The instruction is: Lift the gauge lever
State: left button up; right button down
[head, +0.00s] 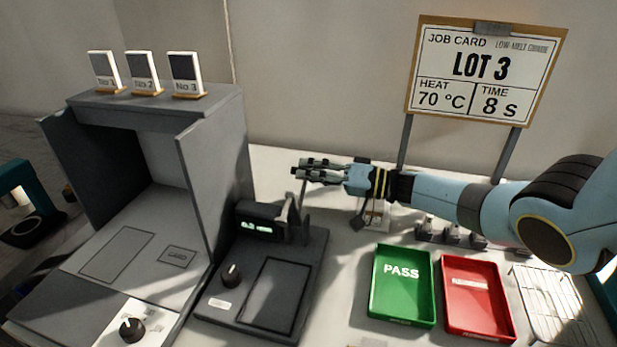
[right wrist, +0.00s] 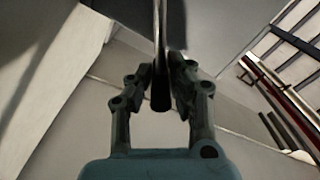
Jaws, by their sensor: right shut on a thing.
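The gauge (head: 262,226) is a dark unit with a small lit display, on a black base with a knob, left of centre in the head view. A thin dark lever (head: 304,203) rises at its right side up to my right gripper (head: 304,168). In the right wrist view, the lever (right wrist: 160,92) runs between the two fingers of the right gripper (right wrist: 160,85), which is shut on it. The fingers partly hide the lever's upper end in the head view. My left gripper is not in view.
A grey open-fronted cabinet (head: 225,160) stands left of the gauge, with several small cards on top. A green PASS tray (head: 402,318), a red tray (head: 478,327) and a wire rack (head: 550,305) lie to the right. A job card board (head: 487,70) stands behind my right arm.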

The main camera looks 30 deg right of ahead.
jog(key=shift+d+f+b, duration=0.2)
jog(key=shift+f+b, duration=0.1)
jog(key=shift+f, duration=0.3)
jog(key=c, duration=1.2)
grip_release()
jog(key=shift+w, duration=0.1)
jog(key=shift+c, duration=0.2)
jog(key=shift+f+v, duration=0.2)
jog(key=shift+v, duration=0.7)
jog(key=v, duration=1)
jog(key=shift+r, duration=0.35)
